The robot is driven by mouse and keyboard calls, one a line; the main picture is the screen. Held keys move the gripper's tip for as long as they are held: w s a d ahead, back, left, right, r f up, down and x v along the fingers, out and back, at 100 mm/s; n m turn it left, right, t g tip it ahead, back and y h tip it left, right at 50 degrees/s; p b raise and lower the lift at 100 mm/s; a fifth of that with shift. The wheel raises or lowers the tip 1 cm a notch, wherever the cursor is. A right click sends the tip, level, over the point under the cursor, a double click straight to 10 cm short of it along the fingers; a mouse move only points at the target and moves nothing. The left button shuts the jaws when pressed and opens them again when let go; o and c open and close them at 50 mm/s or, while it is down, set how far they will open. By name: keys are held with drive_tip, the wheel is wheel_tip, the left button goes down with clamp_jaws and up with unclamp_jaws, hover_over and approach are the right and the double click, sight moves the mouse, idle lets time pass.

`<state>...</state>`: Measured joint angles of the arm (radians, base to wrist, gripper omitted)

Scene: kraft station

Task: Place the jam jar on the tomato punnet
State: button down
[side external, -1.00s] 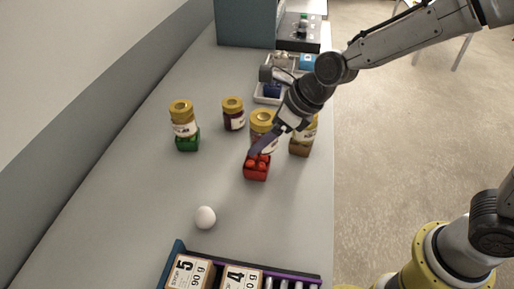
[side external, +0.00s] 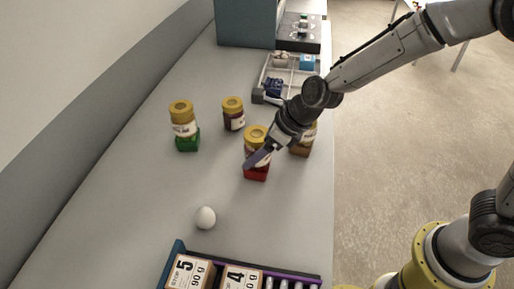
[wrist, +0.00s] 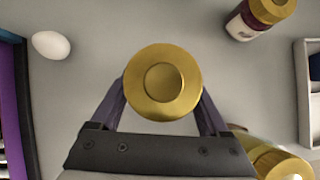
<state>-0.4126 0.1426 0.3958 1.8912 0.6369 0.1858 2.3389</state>
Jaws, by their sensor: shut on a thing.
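My gripper (side external: 258,157) is shut on the jam jar (side external: 256,134), which has a gold lid and a pale label. The jar is upright, and its round lid fills the space between the fingers in the wrist view (wrist: 163,82). The red tomato punnet (side external: 256,174) stands on the table directly below the jar in the side view. The jar and a finger cover its top, so I cannot tell whether the jar touches it. The jar hides the punnet in the wrist view.
A gold-lidded jar (side external: 182,112) stands on a green punnet (side external: 187,142) at left. A dark jar (side external: 233,115) stands behind, and another jar (side external: 303,143) is close right of my gripper. A white egg (side external: 205,217) lies in front, before a box rack (side external: 179,246).

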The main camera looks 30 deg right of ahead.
unclamp_jaws()
drive_tip(key=shift+r, duration=0.25)
drive_tip(key=s+d+r+n, duration=0.7)
drive_tip(key=s+d+r, duration=0.25)
drive_tip(key=r, duration=0.35)
drive_tip(key=s+d+n+h, duration=0.2)
drive_tip(key=s+d+n, duration=0.4)
drive_tip(key=n, duration=0.5)
drive_tip(key=s+d+n+h, duration=0.1)
drive_tip(key=s+d+n, duration=0.4)
drive_tip(key=s+n, duration=0.5)
drive_tip(key=shift+s+d+f+n+h, duration=0.2)
drive_tip(key=shift+s+d+n+h, duration=0.1)
drive_tip(key=shift+d+n+h, duration=0.15)
